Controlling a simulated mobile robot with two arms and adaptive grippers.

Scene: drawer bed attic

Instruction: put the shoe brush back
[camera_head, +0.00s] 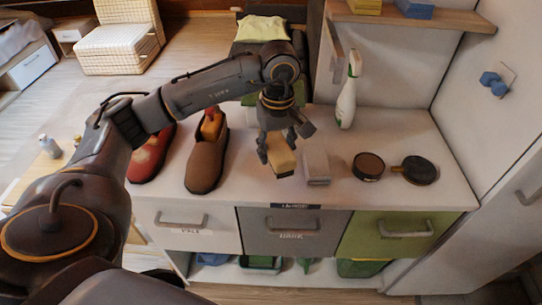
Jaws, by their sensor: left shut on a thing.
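My left gripper (279,143) reaches down from above to the cabinet top and is shut on a tan, block-shaped brush (282,161). The fingers hide the upper part of the brush. The brush is at or just above the white surface; I cannot tell if it touches. A pale grey block (316,166) stands just to its right. My right gripper is not in view.
On the white cabinet top (340,196) are a brown shoe (207,160), a red shoe (150,157), a round dark tin (368,166) and a white spray bottle (347,98). Below are closed drawers: white (165,232), grey (262,238) and green (375,245). A shelf (410,17) overhangs the back right.

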